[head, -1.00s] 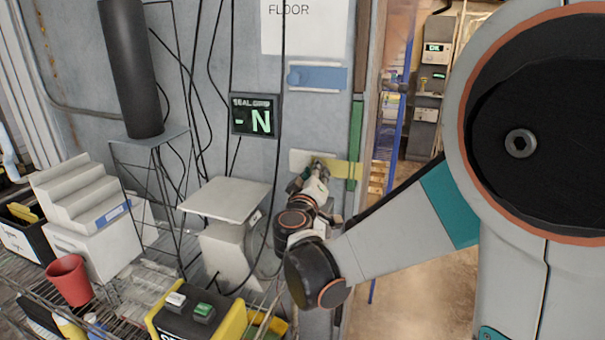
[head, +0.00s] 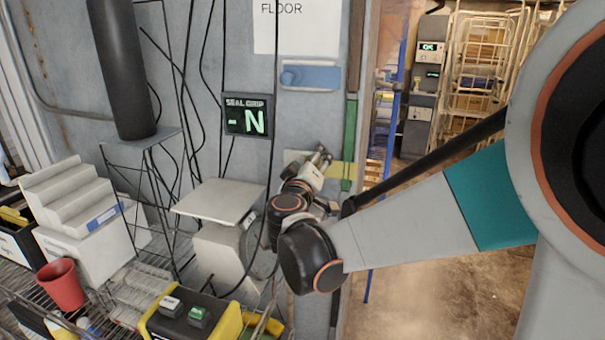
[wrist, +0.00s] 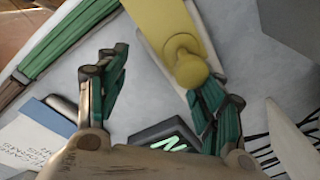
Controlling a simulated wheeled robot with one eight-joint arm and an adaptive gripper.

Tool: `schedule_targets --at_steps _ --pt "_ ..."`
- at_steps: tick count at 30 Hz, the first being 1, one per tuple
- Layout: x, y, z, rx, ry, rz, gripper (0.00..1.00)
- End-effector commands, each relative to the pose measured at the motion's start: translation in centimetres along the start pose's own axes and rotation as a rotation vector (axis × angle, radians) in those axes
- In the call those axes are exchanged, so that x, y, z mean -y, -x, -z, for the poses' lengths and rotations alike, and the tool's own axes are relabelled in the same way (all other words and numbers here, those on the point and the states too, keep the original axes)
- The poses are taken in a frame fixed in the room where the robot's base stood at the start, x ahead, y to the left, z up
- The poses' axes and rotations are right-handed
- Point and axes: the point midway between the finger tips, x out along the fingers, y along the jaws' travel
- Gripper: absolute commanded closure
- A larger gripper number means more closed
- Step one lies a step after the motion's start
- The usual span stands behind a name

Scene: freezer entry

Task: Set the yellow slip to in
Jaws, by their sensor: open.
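The yellow slip (head: 347,176) is a flat yellow strip on a cream backing plate (head: 292,156), fixed to the grey wall. In the wrist view the slip (wrist: 160,18) ends in a round yellow knob (wrist: 190,68). My gripper (head: 322,155) is in front of the slip and hides part of it in the head view. In the wrist view my gripper (wrist: 162,82) is open, with nothing between its fingers. The right finger overlaps the knob's lower edge; I cannot tell whether they touch. The left finger stands well apart from the knob.
A blue slip (head: 315,76) with its own knob is above, below a paper sign. A dark display (head: 247,115) reading "SEAL GRIP -N" hangs to the left, among loose cables. A wire shelf with a red cup (head: 62,284) is lower left. Open floor lies right.

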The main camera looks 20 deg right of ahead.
Motion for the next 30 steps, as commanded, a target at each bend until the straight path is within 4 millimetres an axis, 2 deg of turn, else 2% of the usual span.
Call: schedule_targets --at_steps 2,4,6,15,26,30 --pt "-1.4 0.0 1.4 -0.004 0.007 -0.006 0.52" --pt "-2.2 0.0 2.2 -0.004 0.008 -0.007 0.56" --pt "-3.0 0.1 2.9 -0.003 0.007 -0.006 0.56" --pt "-4.5 0.1 4.5 -0.003 0.006 -0.005 0.56" --pt "-4.7 0.2 4.3 0.003 0.003 -0.003 0.56" --pt "-5.2 1.4 2.0 0.065 -0.025 0.023 0.56"
